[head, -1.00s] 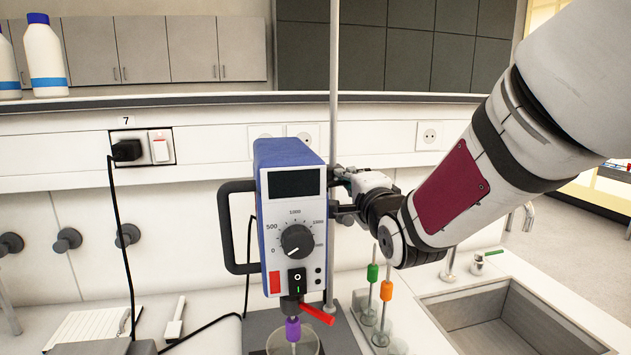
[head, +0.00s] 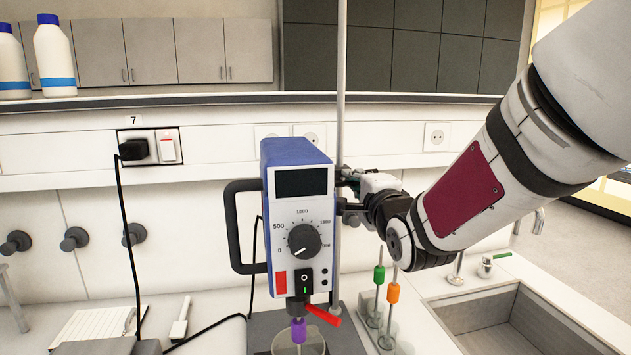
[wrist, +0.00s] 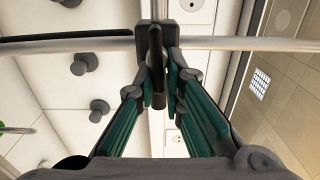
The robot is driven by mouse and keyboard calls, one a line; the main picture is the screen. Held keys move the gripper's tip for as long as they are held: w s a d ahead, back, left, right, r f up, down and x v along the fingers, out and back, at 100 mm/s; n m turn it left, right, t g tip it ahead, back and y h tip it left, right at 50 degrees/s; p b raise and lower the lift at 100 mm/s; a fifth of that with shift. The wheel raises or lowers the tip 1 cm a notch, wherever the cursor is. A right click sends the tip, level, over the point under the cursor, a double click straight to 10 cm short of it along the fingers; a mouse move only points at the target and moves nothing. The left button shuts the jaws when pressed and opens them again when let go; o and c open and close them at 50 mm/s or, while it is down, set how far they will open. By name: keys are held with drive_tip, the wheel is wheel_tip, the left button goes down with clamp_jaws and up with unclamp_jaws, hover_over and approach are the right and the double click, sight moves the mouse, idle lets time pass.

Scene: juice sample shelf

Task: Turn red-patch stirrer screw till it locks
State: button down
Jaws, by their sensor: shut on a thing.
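The stirrer (head: 302,215) is a blue and white box with a dial, a dark display and a red patch (head: 281,284) low on its front. It stands upright beside a vertical metal rod (head: 341,90). My gripper (head: 352,192) is at the rod, right of the stirrer and partly hidden by it. In the wrist view, a dark clamp (wrist: 155,38) sits on the rod. My gripper (wrist: 158,82) is shut on the dark screw handle (wrist: 157,92) that sticks out from this clamp. The screw's thread is hidden.
A beaker (head: 300,343) stands under the stirrer's purple-collared shaft (head: 298,330). Stirring rods with green (head: 379,275) and orange (head: 393,293) collars stand to the right, close below my arm. A sink (head: 490,320) is further right. A black cable (head: 127,240) hangs at left.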

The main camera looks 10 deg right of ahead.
drive_tip(key=c, duration=1.6)
unclamp_jaws()
drive_tip(key=shift+d+f, duration=0.25)
drive_tip(key=shift+f, duration=0.15)
drive_tip(key=shift+a+r, duration=0.1)
drive_tip(key=shift+r, duration=0.05)
drive_tip(key=shift+r, duration=0.25)
wheel_tip(320, 180, up, 10)
drive_tip(key=shift+f, duration=0.25)
